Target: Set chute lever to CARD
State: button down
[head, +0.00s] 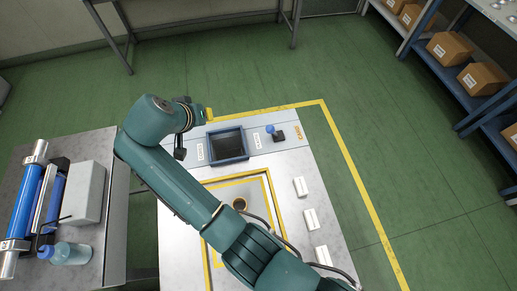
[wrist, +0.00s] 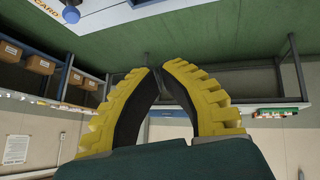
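The chute lever (head: 270,129) has a blue knob on a dark base, on the grey panel at the far end of the machine. Its knob leans left of the base, away from the orange CARD label (head: 299,133). The wrist view shows the blue knob (wrist: 70,15) and the CARD label (wrist: 44,12) at its upper left edge. My gripper (head: 209,114) is up and left of the lever, apart from it. In the wrist view my gripper's yellow fingers (wrist: 157,69) converge at the tips, shut with nothing visible held.
A dark square chute opening (head: 228,146) lies left of the lever, with white labels on both sides. Several white blocks (head: 300,187) line the panel's right side. A side table (head: 118,215) with a blue roller and bottle stands left. Shelves with boxes (head: 450,48) stand at upper right.

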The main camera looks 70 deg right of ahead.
aim_at(274, 132)
jog(key=s+d+f+m+g+b, duration=0.1)
jog(key=s+f+g+b, duration=0.1)
jog(key=s+f, duration=0.1)
jog(key=s+d+f+m+g+b, duration=0.1)
jog(key=s+d+f+g+b, duration=0.1)
jog(key=f, duration=0.4)
jog(key=shift+s+f+g, duration=0.3)
jog(key=shift+s, duration=0.15)
jog(key=b+x, duration=0.3)
jog(key=x, duration=0.7)
jog(key=shift+f, duration=0.25)
jog(key=s, duration=0.1)
jog(key=s+d, duration=0.1)
jog(key=s+r, duration=0.1)
jog(key=shift+d, duration=0.25)
jog(key=shift+s+d, duration=0.1)
jog(key=shift+s, duration=0.15)
jog(key=shift+r, duration=0.1)
